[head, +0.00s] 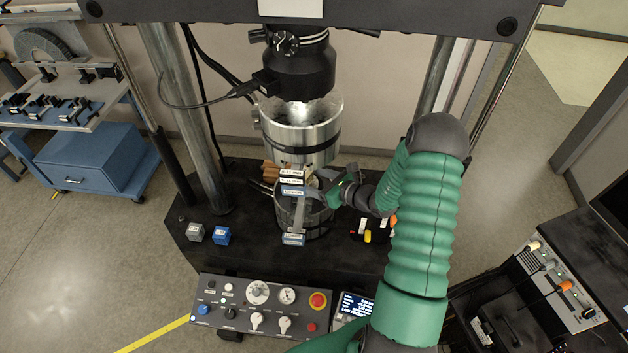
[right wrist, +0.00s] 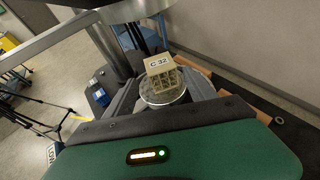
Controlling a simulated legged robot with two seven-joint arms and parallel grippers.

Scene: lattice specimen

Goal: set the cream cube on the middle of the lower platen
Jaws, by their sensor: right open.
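The cream cube (right wrist: 163,74), an open lattice with a "C 32" label on top, stands upright on the round metal lower platen (right wrist: 163,101) in the right wrist view. It looks near the platen's middle, but I cannot tell how exactly it is centred. My right gripper (right wrist: 163,90) is open, with its grey fingers on either side of the cube and platen. In the head view my right gripper (head: 322,194) reaches in from the right over the lower platen area. The cube is mostly hidden or too small to make out there. My left gripper is not in view.
The upper metal cylinder (head: 300,132) hangs above the gripper. A grey cube (head: 195,233) and a blue cube (head: 221,235) sit on the black base at left. The control panel (head: 262,306) is in front. Machine columns stand on both sides.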

